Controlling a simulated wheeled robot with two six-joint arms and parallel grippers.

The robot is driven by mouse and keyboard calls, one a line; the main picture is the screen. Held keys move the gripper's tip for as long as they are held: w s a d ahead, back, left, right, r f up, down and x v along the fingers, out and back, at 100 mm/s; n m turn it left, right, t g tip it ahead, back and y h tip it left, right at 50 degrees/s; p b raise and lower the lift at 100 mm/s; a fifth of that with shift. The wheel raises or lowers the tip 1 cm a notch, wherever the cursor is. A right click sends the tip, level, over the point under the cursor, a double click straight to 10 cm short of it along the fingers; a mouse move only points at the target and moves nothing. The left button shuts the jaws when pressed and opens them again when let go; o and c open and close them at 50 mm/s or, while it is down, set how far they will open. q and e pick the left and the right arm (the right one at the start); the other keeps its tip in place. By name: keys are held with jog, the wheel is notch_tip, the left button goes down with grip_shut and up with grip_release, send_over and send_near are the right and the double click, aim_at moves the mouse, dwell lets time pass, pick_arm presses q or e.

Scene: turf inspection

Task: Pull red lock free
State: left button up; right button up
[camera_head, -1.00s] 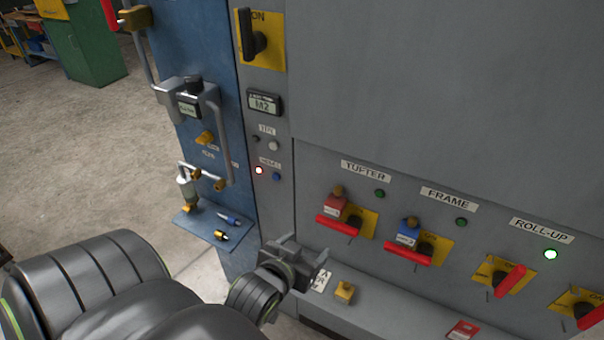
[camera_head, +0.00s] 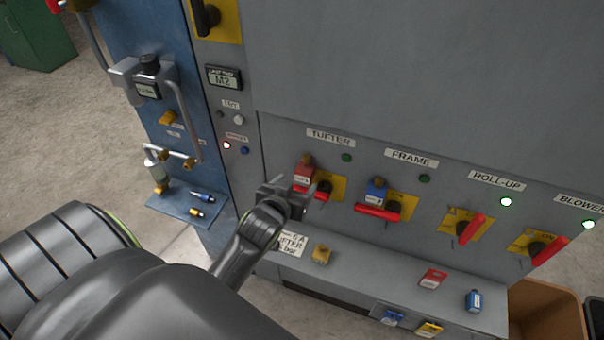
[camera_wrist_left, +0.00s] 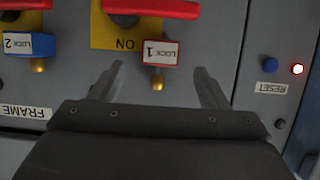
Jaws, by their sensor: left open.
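The red lock (camera_head: 303,175), labelled LOCK 1, hangs at the red handle under the TUFTER label in the head view. In the left wrist view the red lock (camera_wrist_left: 160,52) sits below a yellow plate, its brass end pointing toward my gripper. My left gripper (camera_head: 291,196) is open just in front of the TUFTER switch. In the left wrist view its fingers (camera_wrist_left: 160,85) stand apart, with the lock's brass end between and slightly ahead of them. The fingers do not visibly grip it. My right gripper is not in view.
A blue lock (camera_head: 376,190) hangs at the FRAME switch, beside the red one. A blue panel (camera_head: 150,90) with a small shelf stands at left.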

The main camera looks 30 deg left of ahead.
aim_at(302, 177)
pick_arm(q)
jog(key=shift+p+x, duration=0.35)
jog(key=shift+x, duration=2.55)
jog(key=c, duration=1.2)
jog(key=o, duration=0.4)
jog(key=shift+s, duration=0.1)
jog(key=shift+c, duration=1.3)
